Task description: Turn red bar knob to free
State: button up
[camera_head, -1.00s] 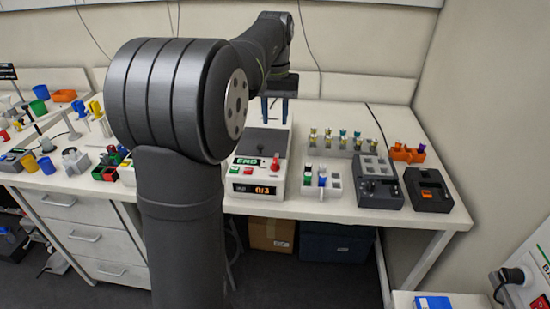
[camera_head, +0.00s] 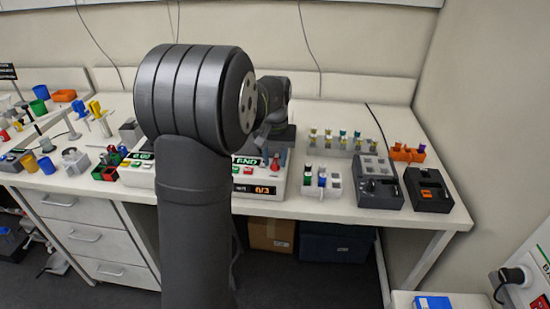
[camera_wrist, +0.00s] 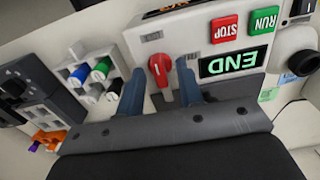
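The red bar knob (camera_wrist: 160,68) is on the white front panel of a shaker unit (camera_wrist: 135,40) in the wrist view. Its bar runs nearly up-down in that picture, slightly tilted. In the head view the knob (camera_head: 276,162) shows beside the green END display (camera_head: 246,161). My gripper (camera_wrist: 160,67) is open, with one blue finger on each side of the knob. I cannot tell whether either finger touches it. The small labels by the knob are too small to read.
The STOP button (camera_wrist: 225,29) and RUN button (camera_wrist: 264,20) sit right of the knob in the wrist view. A white rack (camera_wrist: 88,75) with coloured caps stands to its left. Dark devices (camera_head: 377,186) stand farther right on the bench in the head view.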

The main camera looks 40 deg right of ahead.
grip_shut()
jog(key=m, duration=0.4)
jog(key=shift+m, duration=0.4)
jog(key=m, duration=0.9)
jog(key=shift+m, duration=2.1)
